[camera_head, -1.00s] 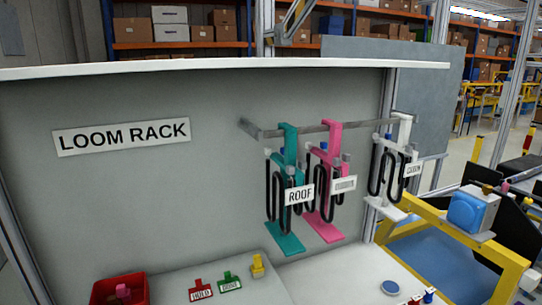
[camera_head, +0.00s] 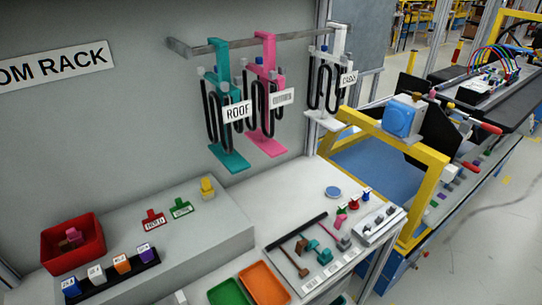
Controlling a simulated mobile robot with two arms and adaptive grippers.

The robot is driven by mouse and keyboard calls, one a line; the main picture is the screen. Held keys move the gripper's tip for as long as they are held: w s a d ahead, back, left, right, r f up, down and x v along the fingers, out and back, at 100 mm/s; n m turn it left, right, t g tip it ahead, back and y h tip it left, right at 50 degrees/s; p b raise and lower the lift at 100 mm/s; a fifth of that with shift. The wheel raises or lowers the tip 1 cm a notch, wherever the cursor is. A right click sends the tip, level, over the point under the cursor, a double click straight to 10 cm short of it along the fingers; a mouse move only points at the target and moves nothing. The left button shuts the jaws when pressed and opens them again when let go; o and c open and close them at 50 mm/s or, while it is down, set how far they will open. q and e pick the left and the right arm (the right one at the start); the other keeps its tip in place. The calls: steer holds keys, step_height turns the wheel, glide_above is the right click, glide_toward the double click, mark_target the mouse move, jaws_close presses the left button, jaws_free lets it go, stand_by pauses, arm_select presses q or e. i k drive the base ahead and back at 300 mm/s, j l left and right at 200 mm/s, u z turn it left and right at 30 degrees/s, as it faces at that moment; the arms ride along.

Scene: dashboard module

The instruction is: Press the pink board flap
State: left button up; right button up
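A pink board (camera_head: 267,143) hangs from the grey rail (camera_head: 240,43) on the rack wall. It sits between a teal board (camera_head: 228,157) with a "ROOF" label and a white board (camera_head: 329,121) on the right. The pink board carries dark looped cable and a small pale label (camera_head: 282,97) too blurred to read. The teal board and its cable stand close to its left side and partly cover it. I cannot tell which part of the pink board is its flap. Neither of my grippers is in view.
On the bench below are a red bin (camera_head: 73,250), a black strip of coloured blocks (camera_head: 113,272), green (camera_head: 230,292) and orange (camera_head: 263,284) trays, and a tool panel (camera_head: 308,256). A yellow frame (camera_head: 393,142) with a blue-faced box (camera_head: 401,118) stands at right.

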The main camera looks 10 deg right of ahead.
mark_target(338, 221)
steer(key=l+u, duration=0.15)
steer(key=u, duration=0.3)
steer(key=l+u, duration=0.15)
steer(key=u, duration=0.25)
steer(key=l+u, duration=0.15)
steer(key=l, duration=0.25)
steer(key=k+l+u, duration=0.15)
steer(key=l, duration=0.2)
steer(key=k+l+u, duration=0.15)
steer(key=l, duration=0.25)
steer(key=l+u, duration=0.15)
steer(key=l, duration=0.2)
steer(key=k+l+u, duration=0.3)
steer(key=l, duration=0.35)
steer(key=k+l, duration=0.25)
steer(key=l, duration=0.15)
steer(key=k+l, duration=0.25)
steer(key=l, duration=0.2)
steer(key=k+l, duration=0.2)
steer(key=l, duration=0.2)
